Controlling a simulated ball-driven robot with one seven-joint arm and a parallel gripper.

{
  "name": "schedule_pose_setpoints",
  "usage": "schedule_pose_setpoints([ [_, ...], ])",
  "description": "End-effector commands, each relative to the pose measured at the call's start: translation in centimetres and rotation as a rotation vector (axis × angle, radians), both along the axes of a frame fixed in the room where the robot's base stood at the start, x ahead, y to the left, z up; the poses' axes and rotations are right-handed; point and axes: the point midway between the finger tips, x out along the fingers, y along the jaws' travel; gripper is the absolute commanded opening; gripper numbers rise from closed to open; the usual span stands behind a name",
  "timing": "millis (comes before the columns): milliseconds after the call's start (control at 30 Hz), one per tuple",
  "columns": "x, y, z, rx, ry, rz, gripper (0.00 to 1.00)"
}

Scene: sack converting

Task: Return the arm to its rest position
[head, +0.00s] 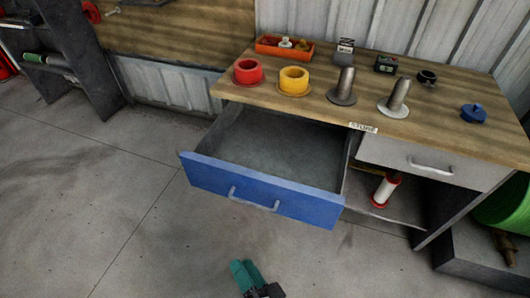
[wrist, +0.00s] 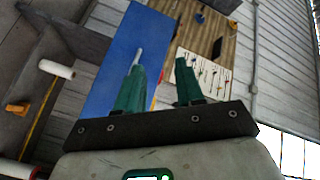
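My gripper (head: 246,266) shows at the bottom edge of the head view, low over the floor in front of the open blue drawer (head: 262,198). Its two teal fingers stand apart with nothing between them in the wrist view (wrist: 161,72), so it is open and empty. The drawer is pulled out and its grey inside looks empty. The drawer's blue front also shows in the wrist view (wrist: 118,62), with its pale handle partly behind the left finger. My gripper is apart from the handle in the head view. Most of my arm is out of view.
The workbench (head: 310,107) carries a red ring (head: 247,72), a yellow ring (head: 294,80), two metal posts, an orange tray (head: 284,48) and a blue knob (head: 473,114). A red-and-white spool (head: 386,190) stands on the lower shelf. The floor at left is clear.

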Motion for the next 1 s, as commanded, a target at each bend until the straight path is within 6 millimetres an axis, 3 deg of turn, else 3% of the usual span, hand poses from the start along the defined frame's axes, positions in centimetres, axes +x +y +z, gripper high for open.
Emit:
schedule_pose_setpoints([
  [267, 0.6, -6.5, -0.3, -0.424, 0.153, 0.144, 0.37],
  [433, -1.1, -13.0, -1.0, -0.675, 0.326, 0.197, 0.37],
  [567, -3.7, -19.0, -0.9, -0.844, 0.501, 0.217, 0.37],
  [733, -8.7, -26.3, 0.4, -1.002, 0.762, 0.230, 0.37],
  [900, -12.9, -30.5, 2.0, -1.069, 0.958, 0.234, 0.37],
  [1000, -14.2, -31.5, 2.6, -1.083, 1.015, 0.235, 0.37],
])
